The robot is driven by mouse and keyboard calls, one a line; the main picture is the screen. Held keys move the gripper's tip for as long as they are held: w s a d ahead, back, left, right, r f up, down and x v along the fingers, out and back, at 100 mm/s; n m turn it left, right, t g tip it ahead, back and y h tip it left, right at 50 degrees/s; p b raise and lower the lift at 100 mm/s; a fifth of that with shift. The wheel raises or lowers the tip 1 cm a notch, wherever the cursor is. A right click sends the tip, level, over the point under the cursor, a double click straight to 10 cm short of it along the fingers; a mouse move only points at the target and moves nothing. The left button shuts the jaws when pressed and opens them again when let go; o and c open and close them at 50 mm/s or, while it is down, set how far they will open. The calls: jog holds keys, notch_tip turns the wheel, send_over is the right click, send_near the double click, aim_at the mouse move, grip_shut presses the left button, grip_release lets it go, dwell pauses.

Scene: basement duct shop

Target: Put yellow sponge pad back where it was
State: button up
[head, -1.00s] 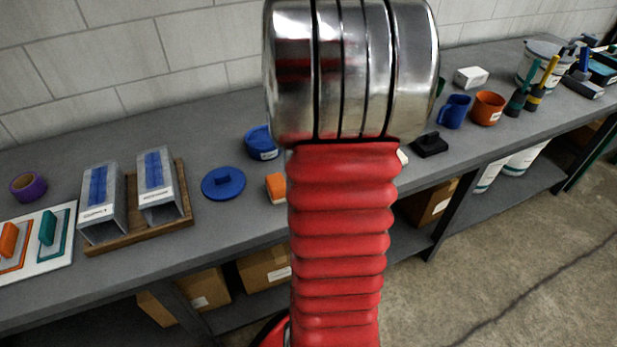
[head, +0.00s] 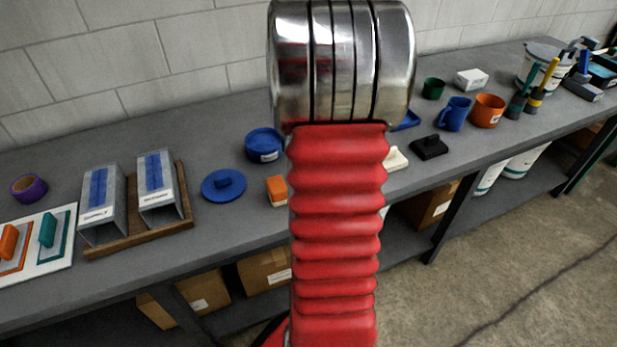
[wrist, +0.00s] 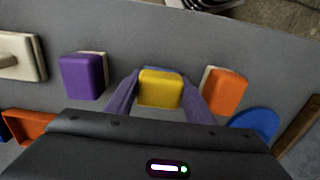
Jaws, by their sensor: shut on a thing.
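The yellow sponge pad (wrist: 160,90) is in the wrist view, between the two purple fingers of my gripper (wrist: 160,97), which is shut on it. A thin blue strip shows along its far edge. I cannot tell whether it touches the grey bench. A purple pad (wrist: 84,76) is to its left and an orange pad (wrist: 226,92) to its right, both apart from it and with pale backs. The orange pad also shows in the head view (head: 276,190). There my arm hides my gripper, the yellow pad and the purple pad.
A cream block with a handle (wrist: 22,56) is at the wrist view's left; a blue lid (wrist: 256,122) and wooden tray (wrist: 297,126) are at its right. The grey bench (head: 345,220) has bare patches around the pads. A black block (head: 429,147) stands further right.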

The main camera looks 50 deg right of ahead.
jog(key=o, duration=1.1)
jog(key=shift+r, duration=0.1)
notch_tip(320, 180, up, 12)
dwell(0.9)
